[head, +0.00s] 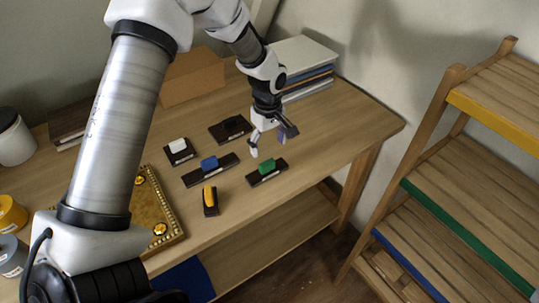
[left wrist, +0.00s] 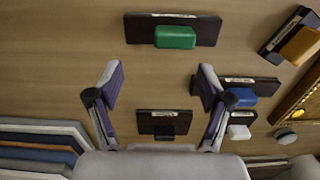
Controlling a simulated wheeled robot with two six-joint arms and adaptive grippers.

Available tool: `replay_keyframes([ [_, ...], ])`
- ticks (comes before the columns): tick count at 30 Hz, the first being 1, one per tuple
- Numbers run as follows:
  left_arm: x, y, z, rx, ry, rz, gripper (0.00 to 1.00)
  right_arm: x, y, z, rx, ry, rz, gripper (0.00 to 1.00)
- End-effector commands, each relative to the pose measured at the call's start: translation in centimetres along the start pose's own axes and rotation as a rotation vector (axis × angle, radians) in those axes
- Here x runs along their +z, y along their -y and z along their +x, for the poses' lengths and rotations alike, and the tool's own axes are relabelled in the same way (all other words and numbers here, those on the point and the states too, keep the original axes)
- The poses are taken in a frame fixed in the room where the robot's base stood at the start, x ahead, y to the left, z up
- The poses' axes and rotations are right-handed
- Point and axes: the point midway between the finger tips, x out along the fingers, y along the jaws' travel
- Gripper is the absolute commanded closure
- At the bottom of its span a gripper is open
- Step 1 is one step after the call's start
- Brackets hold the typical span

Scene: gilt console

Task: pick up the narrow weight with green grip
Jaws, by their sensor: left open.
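The weight with green grip (head: 267,171) is a dark, narrow plate with a green block on top. It lies on the wooden table near the front edge, and in the left wrist view it is at the top (left wrist: 174,30). My left gripper (head: 268,143) is open and empty above the table, just behind the green-grip weight in the head view. In the left wrist view its fingers (left wrist: 160,82) are spread, and the green-grip weight lies beyond the fingertips, not between them. My right gripper is not in view.
Similar weights lie close by: blue grip (head: 209,167), white grip (head: 179,151), black grip (head: 230,128) and yellow grip (head: 210,201). A gilt tray (head: 171,219) is at left. Books (head: 303,58) and a cardboard box (head: 193,83) stand behind. The table is bare right of the green-grip weight.

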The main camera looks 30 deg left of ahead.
Motion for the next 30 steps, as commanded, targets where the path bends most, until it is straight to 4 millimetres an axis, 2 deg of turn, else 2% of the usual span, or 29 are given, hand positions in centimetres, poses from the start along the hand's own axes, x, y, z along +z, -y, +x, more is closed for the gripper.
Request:
replay_keyframes([
  [8,0.6,0.2,4.0,-0.006,0.002,0.001,0.21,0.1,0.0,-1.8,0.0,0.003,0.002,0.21],
  [12,0.6,0.2,6.2,-0.003,0.001,0.0,0.21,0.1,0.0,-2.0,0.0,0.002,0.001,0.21],
  [19,0.6,0.1,6.6,0.0,0.0,0.001,0.21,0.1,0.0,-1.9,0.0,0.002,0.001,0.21],
  [25,0.6,0.1,6.6,-0.001,0.0,0.001,0.92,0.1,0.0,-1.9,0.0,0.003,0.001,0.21],
  [26,0.6,0.1,6.6,-0.001,0.0,0.001,0.97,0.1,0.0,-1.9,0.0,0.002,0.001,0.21],
  [30,0.5,0.1,6.6,0.0,0.0,0.001,0.97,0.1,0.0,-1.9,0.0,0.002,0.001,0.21],
])
